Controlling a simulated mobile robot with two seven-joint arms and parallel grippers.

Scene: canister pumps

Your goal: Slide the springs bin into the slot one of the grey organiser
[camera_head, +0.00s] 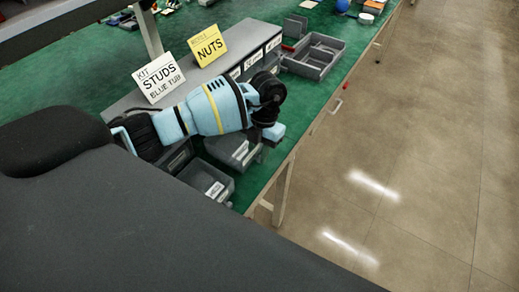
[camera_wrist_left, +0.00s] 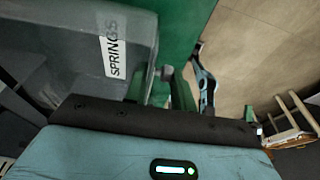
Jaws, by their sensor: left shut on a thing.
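The springs bin (camera_wrist_left: 75,45) is a grey bin with a white SPRINGS label, filling the upper left of the left wrist view. My left gripper (camera_wrist_left: 164,80) has its green fingers at the bin's edge, shut on it. In the head view my left gripper (camera_head: 270,134) is beside a grey bin (camera_head: 228,146) near the table's front edge; this appears to be the springs bin, but its label is unreadable there. The grey organiser (camera_head: 228,62) stands behind on the table, with labels along its front. My arm hides part of its front, so slot one cannot be made out. My right gripper is not in view.
Another grey labelled bin (camera_head: 207,180) sits at the near table edge. A STUDS card (camera_head: 158,77) and a NUTS card (camera_head: 207,46) stand on the organiser. A divided grey tray (camera_head: 315,56) is at its far end. The green table (camera_head: 75,72) ends at open floor.

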